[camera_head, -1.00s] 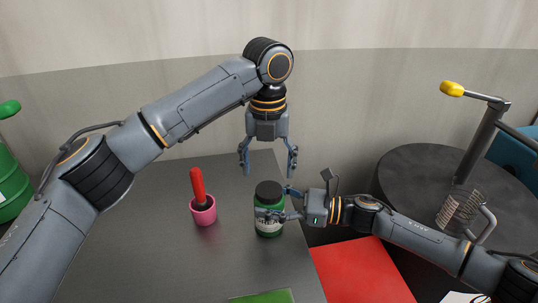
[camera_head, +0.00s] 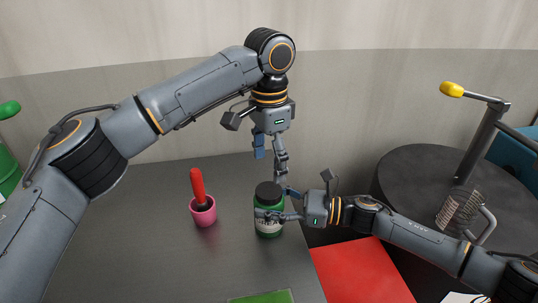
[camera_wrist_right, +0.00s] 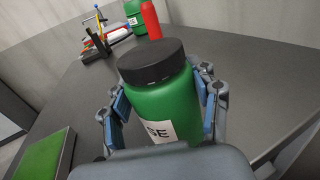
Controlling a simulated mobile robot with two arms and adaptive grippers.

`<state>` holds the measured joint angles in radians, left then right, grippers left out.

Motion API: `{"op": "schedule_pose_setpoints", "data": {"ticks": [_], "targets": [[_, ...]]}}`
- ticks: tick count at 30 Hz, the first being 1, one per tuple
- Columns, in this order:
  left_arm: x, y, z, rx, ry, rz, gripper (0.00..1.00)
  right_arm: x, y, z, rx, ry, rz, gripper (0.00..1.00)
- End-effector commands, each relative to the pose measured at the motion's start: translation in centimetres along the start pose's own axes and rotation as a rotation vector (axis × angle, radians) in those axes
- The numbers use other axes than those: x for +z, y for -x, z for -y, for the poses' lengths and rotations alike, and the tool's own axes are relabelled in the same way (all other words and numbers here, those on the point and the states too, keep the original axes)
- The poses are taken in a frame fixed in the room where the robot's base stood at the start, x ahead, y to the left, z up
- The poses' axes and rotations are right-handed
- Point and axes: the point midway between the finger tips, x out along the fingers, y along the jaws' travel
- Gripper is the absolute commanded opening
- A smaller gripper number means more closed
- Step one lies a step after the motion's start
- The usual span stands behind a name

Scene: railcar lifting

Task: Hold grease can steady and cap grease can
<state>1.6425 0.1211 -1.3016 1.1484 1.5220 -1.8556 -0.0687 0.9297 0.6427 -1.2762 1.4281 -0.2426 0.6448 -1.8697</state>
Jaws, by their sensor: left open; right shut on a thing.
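The grease can (camera_head: 269,232) is green with a white label and stands upright on the grey table. Its black cap (camera_head: 268,189) sits on top; I cannot tell how tight it is. My right gripper (camera_head: 277,203) is shut on the can's body from the right. In the right wrist view, blue-padded fingers flank the can (camera_wrist_right: 160,105) below the cap (camera_wrist_right: 152,62). My left gripper (camera_head: 270,162) is open and empty, pointing down above and slightly behind the cap, apart from it in the head view.
A pink cup (camera_head: 204,216) with a red-handled tool (camera_head: 197,187) stands left of the can. A green pad (camera_head: 262,298) lies at the table's front. A red sheet (camera_head: 360,272) is at the right. A dark round table (camera_head: 415,175) stands behind my right arm.

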Motion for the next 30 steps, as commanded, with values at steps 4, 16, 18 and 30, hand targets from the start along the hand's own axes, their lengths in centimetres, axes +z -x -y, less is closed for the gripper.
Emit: {"op": "schedule_pose_setpoints", "data": {"ticks": [4,16,18,30], "targets": [[-0.02,0.26,0.06,-0.001,0.315,-0.001,0.75,0.01,-0.01,0.00,0.000,0.000,0.000,0.00],[-0.06,0.85,0.11,0.000,1.086,-0.002,0.75,0.02,-0.01,0.00,0.000,0.000,0.000,0.00],[-0.06,0.91,0.11,0.001,1.168,-0.002,0.75,0.02,-0.01,0.01,0.000,0.000,0.000,0.00],[-0.07,1.00,0.12,0.001,1.298,-0.002,0.75,0.04,-0.01,0.01,0.000,0.000,0.001,0.00]]}}
